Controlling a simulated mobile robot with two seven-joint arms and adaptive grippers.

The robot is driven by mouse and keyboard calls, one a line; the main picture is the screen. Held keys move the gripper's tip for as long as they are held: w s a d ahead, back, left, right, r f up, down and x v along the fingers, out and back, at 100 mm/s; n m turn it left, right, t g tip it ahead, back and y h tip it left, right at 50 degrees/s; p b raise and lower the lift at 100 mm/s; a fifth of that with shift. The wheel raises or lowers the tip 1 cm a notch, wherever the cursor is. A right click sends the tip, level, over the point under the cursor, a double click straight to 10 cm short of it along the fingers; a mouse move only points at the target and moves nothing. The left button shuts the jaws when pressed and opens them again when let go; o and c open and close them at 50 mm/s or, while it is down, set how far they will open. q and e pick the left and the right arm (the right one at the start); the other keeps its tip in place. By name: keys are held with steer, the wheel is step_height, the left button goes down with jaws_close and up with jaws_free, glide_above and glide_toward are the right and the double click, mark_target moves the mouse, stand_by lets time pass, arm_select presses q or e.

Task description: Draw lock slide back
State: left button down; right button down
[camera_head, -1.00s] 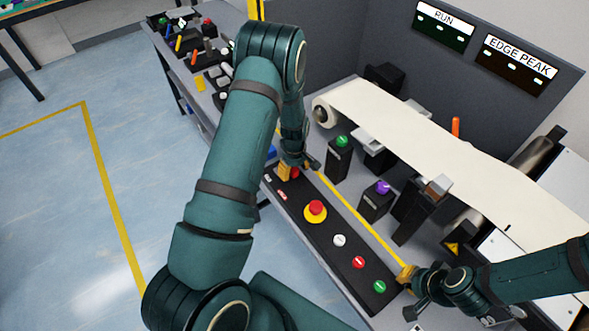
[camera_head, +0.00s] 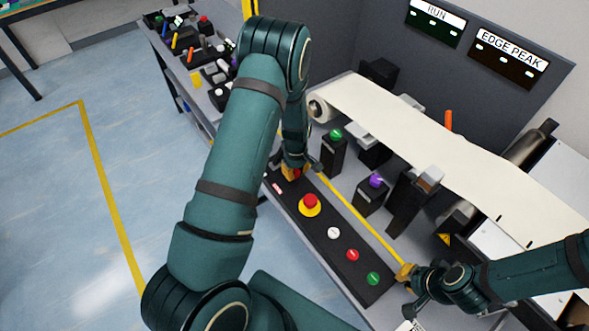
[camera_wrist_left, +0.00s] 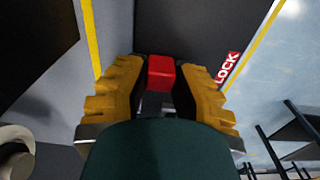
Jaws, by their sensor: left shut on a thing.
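The lock slide shows as a red block (camera_wrist_left: 161,72) on the dark control panel in the left wrist view, beside a red "LOCK" label (camera_wrist_left: 227,68). My left gripper (camera_wrist_left: 160,88) has its yellow ribbed fingers on either side of the block and is shut on it. In the head view my left gripper (camera_head: 292,173) is at the far end of the panel (camera_head: 322,228), with only a bit of red showing by its fingers. My right gripper (camera_head: 405,273) is at the near end of the panel, and its finger gap cannot be made out.
The panel carries a red mushroom button (camera_head: 310,203) on a yellow base, then white (camera_head: 334,233), red (camera_head: 352,255) and green (camera_head: 373,279) buttons. Posts with green (camera_head: 336,134) and purple (camera_head: 376,181) knobs stand behind it, before the pale web (camera_head: 430,130).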

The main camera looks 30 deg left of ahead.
mark_target(296, 172)
arm_select(q)
steer(key=shift+s+d+f, duration=0.15)
steer(key=shift+d, duration=0.05)
steer(key=c, duration=0.8)
jaws_free()
steer(key=shift+o, duration=0.3)
steer(key=shift+d, duration=0.1)
steer(key=shift+r, duration=0.35)
step_height(296, 172, up, 12)
steer(key=shift+f, duration=0.25)
